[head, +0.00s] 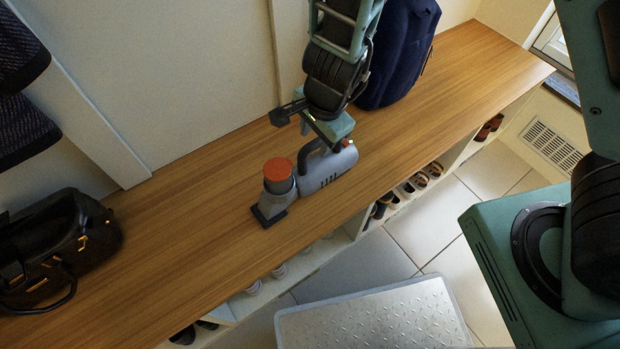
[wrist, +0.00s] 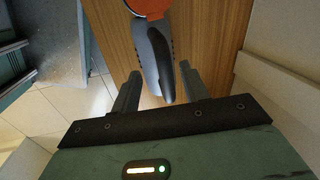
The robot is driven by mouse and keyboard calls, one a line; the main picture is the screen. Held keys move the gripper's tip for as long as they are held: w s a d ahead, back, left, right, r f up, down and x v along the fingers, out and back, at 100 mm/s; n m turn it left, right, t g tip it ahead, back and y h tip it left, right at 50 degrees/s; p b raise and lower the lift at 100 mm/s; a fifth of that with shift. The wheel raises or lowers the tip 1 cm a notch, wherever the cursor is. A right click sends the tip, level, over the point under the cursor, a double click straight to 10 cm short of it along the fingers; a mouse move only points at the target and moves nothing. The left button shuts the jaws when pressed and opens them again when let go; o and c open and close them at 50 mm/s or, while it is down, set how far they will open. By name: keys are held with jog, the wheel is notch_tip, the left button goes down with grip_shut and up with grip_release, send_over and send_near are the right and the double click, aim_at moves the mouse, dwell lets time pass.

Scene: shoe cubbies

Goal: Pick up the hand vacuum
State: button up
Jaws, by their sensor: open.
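The hand vacuum (head: 328,168) lies on the wooden bench top, grey with an orange-red round cap (head: 278,170) and a dark nozzle at its left end. In the wrist view the vacuum's grey body and dark handle (wrist: 158,62) lie ahead of and partly between my fingers. My gripper (wrist: 158,85) is open, with one finger on each side of the handle end. In the head view my gripper (head: 312,128) is just above and behind the vacuum; its far finger partly shows and the arm hides some of the handle. I cannot tell whether the fingers touch it.
A black handbag (head: 60,250) sits on the bench at the left, and a dark blue bag (head: 398,55) stands behind my arm. Shoes (head: 412,186) fill cubbies below the bench. A metal-topped step (head: 380,318) stands on the tiled floor. The bench (head: 190,215) between handbag and vacuum is clear.

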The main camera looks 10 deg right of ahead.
aim_at(309, 146)
jog(key=f, duration=0.1)
jog(key=a+f+b, duration=0.1)
jog(key=f, duration=0.1)
jog(key=w+f+b, duration=0.1)
jog(key=f, duration=0.1)
jog(key=shift+a, duration=0.15)
grip_shut()
jog(key=shift+r, duration=0.1)
dwell(1.2)
